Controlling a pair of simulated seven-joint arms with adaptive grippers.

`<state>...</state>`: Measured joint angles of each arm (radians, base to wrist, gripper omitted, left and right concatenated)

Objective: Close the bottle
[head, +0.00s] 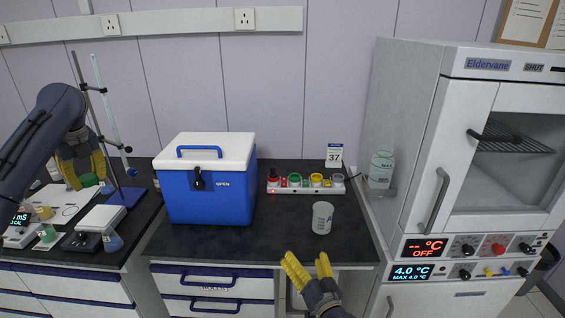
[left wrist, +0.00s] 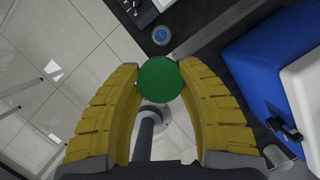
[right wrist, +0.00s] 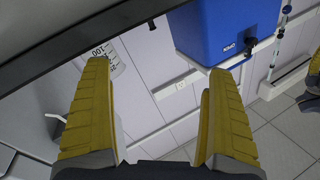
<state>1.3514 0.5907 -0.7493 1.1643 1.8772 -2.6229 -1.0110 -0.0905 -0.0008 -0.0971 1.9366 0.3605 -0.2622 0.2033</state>
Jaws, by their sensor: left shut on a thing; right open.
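My left gripper (head: 86,170) is over the left bench, its fingers shut on a green round cap (head: 88,181). In the left wrist view the cap (left wrist: 162,80) shows as a green disc between the fingertips.
A blue cooler (head: 210,190) with a white lid stands between my grippers. A white graduated cup (head: 322,218) stands ahead of my right gripper. Flasks, a scale (head: 82,240) and a stand (head: 124,196) crowd the left bench.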

